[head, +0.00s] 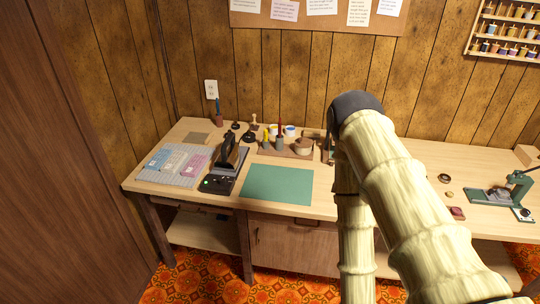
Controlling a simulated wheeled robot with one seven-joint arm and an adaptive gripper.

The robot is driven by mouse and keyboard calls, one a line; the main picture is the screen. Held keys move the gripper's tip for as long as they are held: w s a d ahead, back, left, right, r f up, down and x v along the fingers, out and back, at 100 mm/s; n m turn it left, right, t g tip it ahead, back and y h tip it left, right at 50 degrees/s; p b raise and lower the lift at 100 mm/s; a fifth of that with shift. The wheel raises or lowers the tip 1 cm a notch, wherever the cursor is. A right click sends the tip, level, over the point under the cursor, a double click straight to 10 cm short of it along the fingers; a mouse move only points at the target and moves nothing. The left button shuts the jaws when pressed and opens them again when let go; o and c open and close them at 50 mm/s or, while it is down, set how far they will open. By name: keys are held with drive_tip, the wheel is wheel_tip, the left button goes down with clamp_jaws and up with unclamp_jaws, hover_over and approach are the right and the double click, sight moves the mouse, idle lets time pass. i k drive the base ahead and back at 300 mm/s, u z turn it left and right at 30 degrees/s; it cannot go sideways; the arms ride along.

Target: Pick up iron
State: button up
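The iron (231,152), dark with a brown handle, stands on the left part of the wooden workbench in the head view. It appears to sit on a grey and black base (217,184); whether it stands upright or tilted is hard to tell at this size. My pale, ribbed arm crosses the right half of the view, bent at a dark joint. My gripper does not show, so its opening and any hold cannot be seen. No part of my arm visibly touches the iron.
A green mat (278,184) lies right of the iron. A grey tray (148,177) with coloured pieces lies left. Small pots and stamps stand behind on the workbench (322,207). A green press (519,187) stands far right. My arm hides part of the bench.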

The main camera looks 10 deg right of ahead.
sight(228, 160)
drive_tip(key=z, duration=0.25)
drive_tip(key=i, duration=0.7)
drive_tip(key=u, duration=1.1)
